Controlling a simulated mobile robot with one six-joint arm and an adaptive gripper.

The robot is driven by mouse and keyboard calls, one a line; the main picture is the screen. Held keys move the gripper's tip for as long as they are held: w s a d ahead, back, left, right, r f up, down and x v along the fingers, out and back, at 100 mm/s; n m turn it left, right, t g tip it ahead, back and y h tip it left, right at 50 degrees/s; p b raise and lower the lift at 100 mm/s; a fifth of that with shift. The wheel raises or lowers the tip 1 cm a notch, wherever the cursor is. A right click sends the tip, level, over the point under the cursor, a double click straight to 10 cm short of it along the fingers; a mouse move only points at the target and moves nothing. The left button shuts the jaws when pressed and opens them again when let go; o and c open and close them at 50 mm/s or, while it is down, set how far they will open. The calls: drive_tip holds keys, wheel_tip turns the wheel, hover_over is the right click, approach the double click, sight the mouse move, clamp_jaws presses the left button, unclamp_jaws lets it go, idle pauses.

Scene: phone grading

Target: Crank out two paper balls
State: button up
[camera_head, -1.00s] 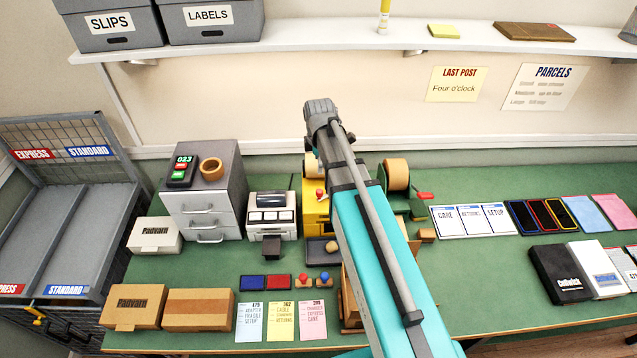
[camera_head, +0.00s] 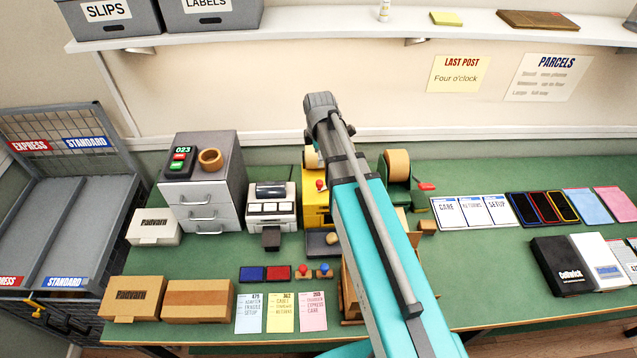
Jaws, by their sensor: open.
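A green machine with a large brown paper roll (camera_head: 397,165) stands at the back of the bench, just right of my arm. A crank with a red handle (camera_head: 427,187) sticks out on its right side. A small tan block (camera_head: 427,227) sits below the crank. My teal and grey arm reaches up across the middle of the view and covers part of the machine. My gripper is hidden and I cannot see what it is near. A small round tan thing lies on a dark grey tray (camera_head: 316,246) left of my arm; I cannot tell whether it is a paper ball.
A yellow machine with a red knob (camera_head: 316,203), a printer (camera_head: 271,206) and a grey drawer unit (camera_head: 203,185) stand to the left. Cards, phones and boxes lie on the bench. Green bench surface (camera_head: 470,265) is clear right of my arm. A shelf (camera_head: 330,35) runs above.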

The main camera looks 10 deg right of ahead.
drive_tip(key=shift+w+f+b, duration=0.15)
drive_tip(key=shift+f+b, duration=2.75)
drive_tip(key=shift+f, duration=0.1)
drive_tip(key=shift+w+f+b, duration=0.15)
drive_tip(key=shift+f+b, duration=2.7)
drive_tip(key=shift+f, duration=0.15)
clamp_jaws()
